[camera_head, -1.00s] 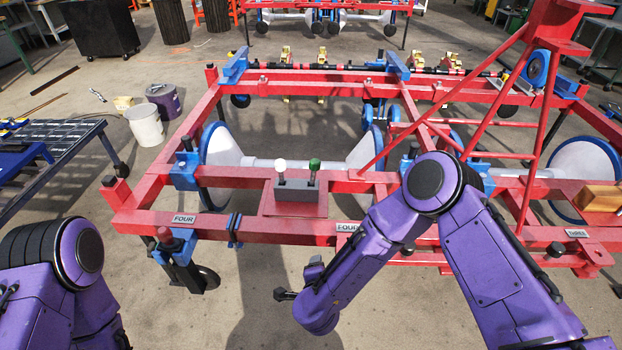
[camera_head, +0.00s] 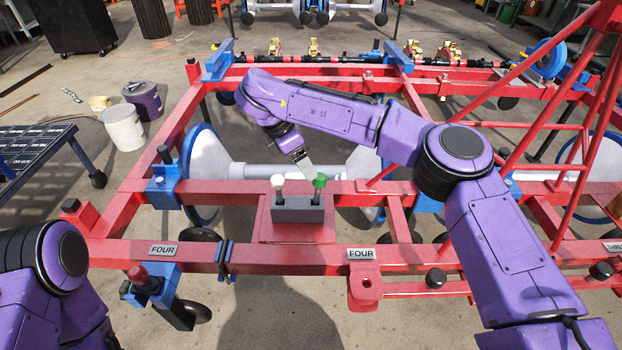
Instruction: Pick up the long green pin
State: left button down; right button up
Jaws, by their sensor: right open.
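The long green pin (camera_head: 319,185) stands upright in a grey block on the red frame, its green head showing. A white-headed pin (camera_head: 277,184) stands to its left in the same grey block (camera_head: 298,211). My right gripper (camera_head: 306,170) hangs from the purple arm just behind and above the green pin, slightly to its left. It is open and seems empty; whether it touches the pin I cannot tell. My left arm shows at the lower left, but its gripper is outside the picture.
The red planter frame (camera_head: 205,255) fills the middle, with blue clamps and white-blue wheels around it. A red diagonal truss (camera_head: 540,110) rises on the right. A white bucket (camera_head: 122,128) and a dark pail stand on the floor at the left.

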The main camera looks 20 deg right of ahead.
aim_at(320, 190)
jog(key=x, duration=0.6)
jog(key=s+x, duration=0.1)
jog(key=x, duration=0.3)
jog(key=shift+d+r, duration=0.15)
jog(key=shift+d, duration=0.05)
jog(key=c, duration=1.2)
